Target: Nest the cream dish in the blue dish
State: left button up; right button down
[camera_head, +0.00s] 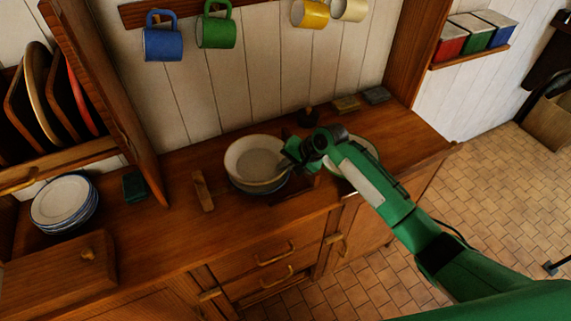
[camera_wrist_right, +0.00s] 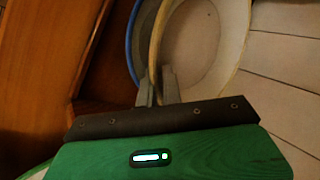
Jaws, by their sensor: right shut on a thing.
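The cream dish (camera_head: 252,158) is on the counter's middle, directly over the blue dish (camera_head: 258,189). Only a strip of the blue dish shows below it. My right gripper (camera_head: 286,166) is shut on the right rim of the cream dish. In the right wrist view the fingers (camera_wrist_right: 158,86) pinch the rim of the cream dish (camera_wrist_right: 195,50). The edge of the blue dish (camera_wrist_right: 132,45) runs close beside it at the left. I cannot tell whether the cream dish rests fully inside the blue one. My left gripper is not in view.
A wooden block (camera_head: 203,191) lies left of the dishes. A plate stack (camera_head: 64,201) and a dark green block (camera_head: 134,187) stand farther left. A pale round dish (camera_head: 371,148) is partly hidden behind my right arm. Mugs, such as the blue one (camera_head: 163,43), hang above.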

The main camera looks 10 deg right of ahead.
jog(key=shift+p, duration=0.5)
dwell(0.5)
jog(key=shift+f, duration=1.05)
dwell(1.4)
jog(key=c, duration=1.5)
grip_release()
jog(key=shift+s, duration=0.1)
jog(key=shift+f, duration=0.2)
jog(key=shift+r, duration=0.1)
jog(key=shift+r+p, duration=4.05)
jog(key=shift+r, duration=0.05)
